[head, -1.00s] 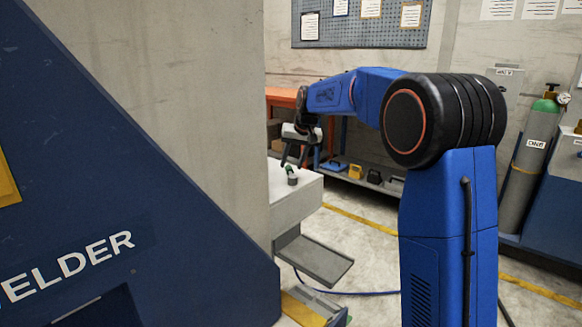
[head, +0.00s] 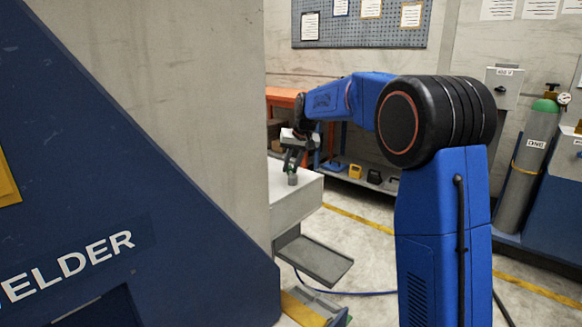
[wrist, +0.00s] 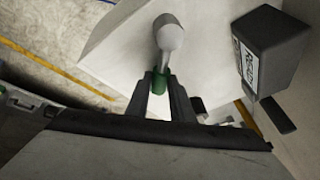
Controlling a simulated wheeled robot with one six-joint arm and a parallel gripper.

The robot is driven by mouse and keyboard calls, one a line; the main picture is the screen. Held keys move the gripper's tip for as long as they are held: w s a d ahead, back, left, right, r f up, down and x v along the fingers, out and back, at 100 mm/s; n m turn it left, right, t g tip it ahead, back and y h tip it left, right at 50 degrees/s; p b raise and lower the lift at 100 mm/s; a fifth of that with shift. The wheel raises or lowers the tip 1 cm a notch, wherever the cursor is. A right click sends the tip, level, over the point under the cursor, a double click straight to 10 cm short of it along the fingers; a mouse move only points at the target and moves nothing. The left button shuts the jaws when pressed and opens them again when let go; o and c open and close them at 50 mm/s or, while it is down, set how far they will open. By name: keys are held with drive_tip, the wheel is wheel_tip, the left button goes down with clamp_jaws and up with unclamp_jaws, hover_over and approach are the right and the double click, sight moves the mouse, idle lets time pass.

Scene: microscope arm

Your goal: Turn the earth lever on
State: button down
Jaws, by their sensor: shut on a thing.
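The earth lever shows in the wrist view as a short green handle (wrist: 158,82) joined to a pale grey rounded post (wrist: 170,38). The post stands on a light grey box top (wrist: 120,50). My gripper (wrist: 161,86) has its two dark fingers on either side of the green handle, shut on it. In the head view the grey post (head: 292,180) sits near the box's right end, with my gripper (head: 291,164) right above it. The green handle is mostly hidden there by the fingers.
A dark labelled block (wrist: 268,48) stands to the right of the lever in the wrist view. A large blue welder panel (head: 120,200) fills the left of the head view. A grey tray (head: 315,260) juts out below the box.

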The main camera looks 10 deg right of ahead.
drive_tip(key=d+m+h, duration=0.1)
drive_tip(key=m, duration=0.1)
drive_tip(key=s+d+m+h, duration=0.1)
drive_tip(key=m, duration=0.2)
drive_tip(key=shift+d, duration=0.3)
drive_tip(key=shift+s+d+m+h, duration=0.5)
drive_tip(key=shift+d+m+h, duration=0.1)
drive_tip(key=shift+m, duration=0.6)
drive_tip(key=shift+s+d+m+h, duration=0.4)
drive_tip(key=shift+s+m+h, duration=0.15)
drive_tip(key=shift+m, duration=0.65)
drive_tip(key=c, duration=1.5)
unclamp_jaws()
drive_tip(key=shift+c, duration=0.2)
drive_tip(key=shift+r, duration=0.1)
drive_tip(key=v, duration=1.7)
